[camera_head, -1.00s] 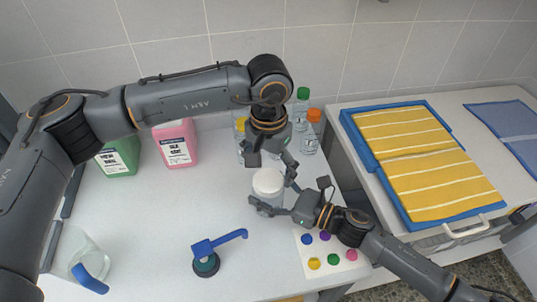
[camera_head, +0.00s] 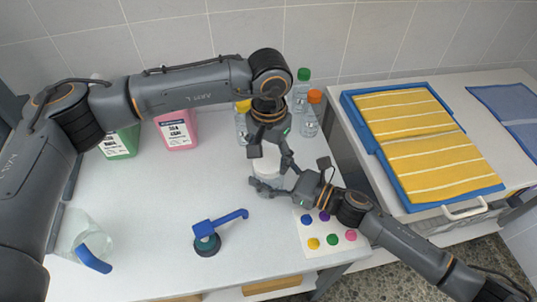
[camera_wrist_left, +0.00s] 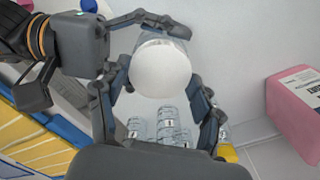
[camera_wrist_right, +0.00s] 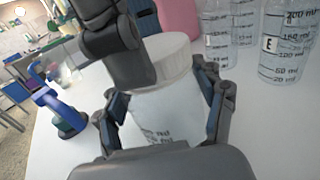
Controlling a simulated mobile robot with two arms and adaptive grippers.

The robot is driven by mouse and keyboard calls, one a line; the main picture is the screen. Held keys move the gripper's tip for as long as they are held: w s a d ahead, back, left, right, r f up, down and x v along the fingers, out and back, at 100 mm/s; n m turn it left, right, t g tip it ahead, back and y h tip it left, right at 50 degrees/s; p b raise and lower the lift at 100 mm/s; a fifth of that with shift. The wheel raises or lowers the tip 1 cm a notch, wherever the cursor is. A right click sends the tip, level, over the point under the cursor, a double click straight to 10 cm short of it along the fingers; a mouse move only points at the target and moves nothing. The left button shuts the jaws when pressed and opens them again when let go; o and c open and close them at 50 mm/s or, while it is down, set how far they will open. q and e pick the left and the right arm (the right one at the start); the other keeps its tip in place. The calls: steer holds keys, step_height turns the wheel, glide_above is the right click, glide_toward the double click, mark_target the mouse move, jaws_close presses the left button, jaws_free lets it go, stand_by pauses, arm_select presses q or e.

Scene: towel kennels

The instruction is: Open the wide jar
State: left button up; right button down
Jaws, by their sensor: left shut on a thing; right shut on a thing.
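The wide jar (camera_head: 264,181) stands on the white table, a clear body with markings and a broad white lid (camera_wrist_left: 160,68). The right wrist view shows the jar body (camera_wrist_right: 165,118) and the lid (camera_wrist_right: 168,52) on top of it. My left gripper (camera_head: 271,160) comes from above, shut on the lid, one finger on each side of it. My right gripper (camera_head: 273,184) comes from the right, shut around the jar body below the lid. The fingers partly hide the jar in the head view.
Clear bottles with green (camera_head: 304,74), orange (camera_head: 314,97) and yellow caps stand just behind the jar. Pink (camera_head: 178,130) and green containers are farther left.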

arm_select(q)
steer(key=n, duration=0.6)
steer(key=shift+n, duration=0.4)
steer(key=n, duration=1.6)
steer(key=shift+n, duration=0.3)
steer(key=n, duration=1.8)
steer(key=shift+n, duration=0.3)
steer(key=n, duration=1.2)
steer(key=shift+r, duration=0.2)
